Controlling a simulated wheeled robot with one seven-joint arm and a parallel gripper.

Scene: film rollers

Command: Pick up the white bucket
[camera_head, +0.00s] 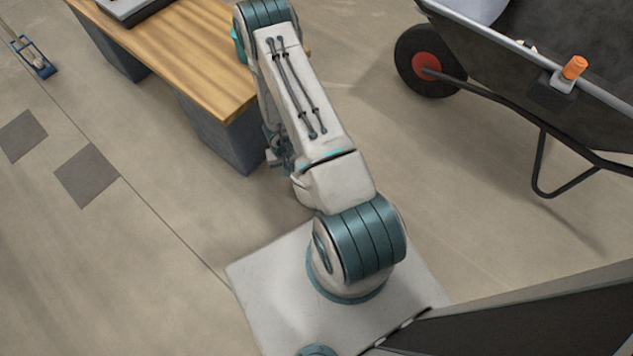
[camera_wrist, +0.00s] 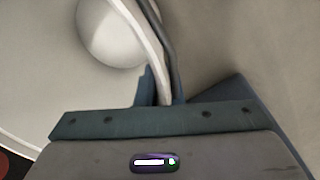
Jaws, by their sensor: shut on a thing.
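The white bucket (camera_wrist: 60,85) fills the left of the wrist view, seen close from above. Its pale rim (camera_wrist: 152,45) runs down between the fingers of my gripper (camera_wrist: 163,92), which is shut on it. A round pale shape (camera_wrist: 112,32) shows within the white area; I cannot tell what it is. In the head view my arm hides the gripper and I cannot make out the bucket there.
A wooden-topped bench (camera_head: 185,50) stands on the left of my arm. A black wheelbarrow (camera_head: 535,75) with a red-hubbed wheel (camera_head: 428,62) and an orange-capped item (camera_head: 573,68) is at the right. A small blue-framed object (camera_head: 35,58) lies far left. Open floor lies between bench and wheelbarrow.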

